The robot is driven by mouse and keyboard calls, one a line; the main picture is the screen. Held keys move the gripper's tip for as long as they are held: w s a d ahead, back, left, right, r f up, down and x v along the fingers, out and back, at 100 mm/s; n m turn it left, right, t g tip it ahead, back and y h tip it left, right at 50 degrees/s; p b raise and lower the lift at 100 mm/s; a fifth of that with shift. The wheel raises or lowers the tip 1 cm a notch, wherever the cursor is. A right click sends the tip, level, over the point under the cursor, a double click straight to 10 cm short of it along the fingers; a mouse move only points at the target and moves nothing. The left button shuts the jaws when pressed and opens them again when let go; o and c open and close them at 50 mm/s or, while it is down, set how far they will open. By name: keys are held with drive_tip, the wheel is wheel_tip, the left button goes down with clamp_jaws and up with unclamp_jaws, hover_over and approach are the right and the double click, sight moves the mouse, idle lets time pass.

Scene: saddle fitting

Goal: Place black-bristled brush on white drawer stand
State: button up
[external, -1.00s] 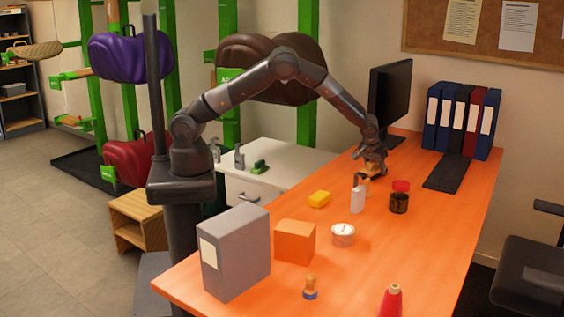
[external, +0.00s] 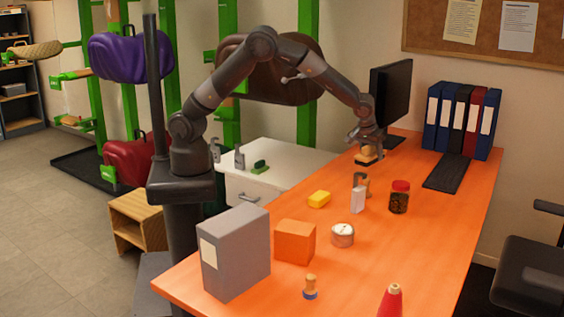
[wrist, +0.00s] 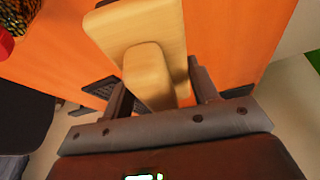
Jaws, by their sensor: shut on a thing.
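The black-bristled brush (external: 367,155) has a pale wooden body and dark bristles on its underside. My gripper (external: 368,143) is shut on its wooden handle and holds it above the far part of the orange table. In the wrist view the wooden brush (wrist: 147,62) sits between the fingers of my gripper (wrist: 158,85), its bristles hidden beneath. The white drawer stand (external: 300,155) is left of the table, against the wall, and apart from the brush.
The table (external: 430,230) carries a white bottle (external: 358,199), a jar with red lid (external: 399,198), a yellow sponge (external: 319,199), an orange box (external: 295,241) and a grey binder (external: 235,252). A monitor (external: 390,95) stands behind the brush. The stand's right top is clear.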

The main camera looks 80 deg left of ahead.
drive_tip(key=s+a+r+m, duration=0.25)
drive_tip(key=s+a, duration=0.25)
drive_tip(key=a, duration=0.5)
drive_tip(key=n, duration=0.5)
hover_over(281, 178)
drive_tip(key=a, duration=0.1)
drive_tip(key=shift+y, duration=0.4)
drive_tip(key=f, duration=2.4)
drive_tip(key=shift+s+a+f, duration=0.1)
drive_tip(key=shift+s+a, duration=0.1)
drive_tip(key=shift+s, duration=0.05)
drive_tip(key=shift+a+f, duration=0.4)
drive_tip(key=shift+f, duration=1.85)
drive_tip(key=shift+f, duration=0.15)
